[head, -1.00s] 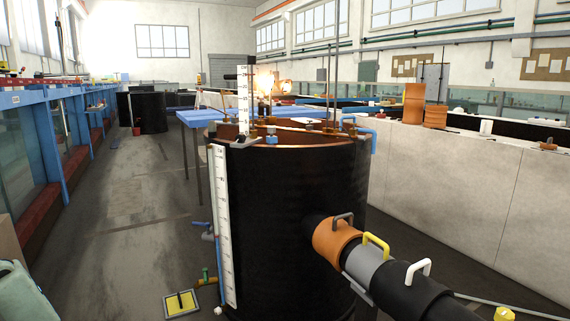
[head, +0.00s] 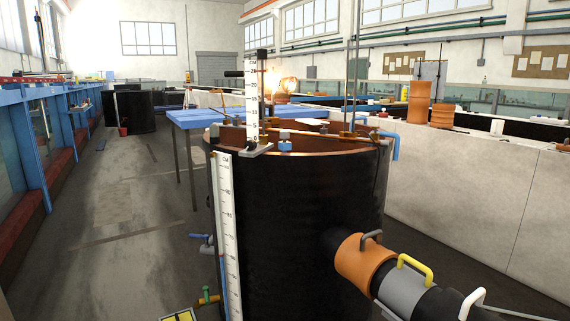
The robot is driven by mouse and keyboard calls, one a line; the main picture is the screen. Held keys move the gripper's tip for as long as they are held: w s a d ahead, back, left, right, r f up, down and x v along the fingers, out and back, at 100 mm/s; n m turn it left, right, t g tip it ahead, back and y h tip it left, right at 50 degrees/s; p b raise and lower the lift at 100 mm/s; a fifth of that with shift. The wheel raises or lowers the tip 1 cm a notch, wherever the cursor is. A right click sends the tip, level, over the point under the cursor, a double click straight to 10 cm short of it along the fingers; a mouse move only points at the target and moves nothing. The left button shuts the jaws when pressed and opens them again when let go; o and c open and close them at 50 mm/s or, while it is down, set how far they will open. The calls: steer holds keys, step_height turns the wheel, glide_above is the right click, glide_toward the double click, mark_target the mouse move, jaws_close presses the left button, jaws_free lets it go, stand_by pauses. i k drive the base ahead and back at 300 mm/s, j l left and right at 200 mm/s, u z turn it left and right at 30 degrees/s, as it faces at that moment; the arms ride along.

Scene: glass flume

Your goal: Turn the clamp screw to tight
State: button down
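No part of my gripper shows in the head view. A large black tank (head: 290,215) with a copper-coloured inner rim stands in the middle. A short upright white scale (head: 252,105) stands on a pale foot (head: 255,150) at the rim's near left. A small blue block (head: 285,142) and several brass-coloured fittings sit along the rim. Thin upright rods rise above the rim. A long white scale (head: 227,230) runs down the tank's left side. I cannot tell which small fitting is the clamp screw, or how tight it is.
A pipe with an orange collar (head: 362,262) and a grey collar (head: 405,292) juts from the tank toward the lower right. Small valves (head: 206,295) stick out low at left. A blue table (head: 222,117) stands behind. The grey floor at left is mostly clear. A pale wall (head: 480,200) runs along the right.

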mark_target(284, 134)
steer(key=i+l+u, duration=0.2)
steer(key=i+l, duration=0.35)
steer(key=i, duration=0.25)
steer(key=i+l+u, duration=0.2)
steer(key=i+l, duration=0.45)
steer(key=i, duration=0.1)
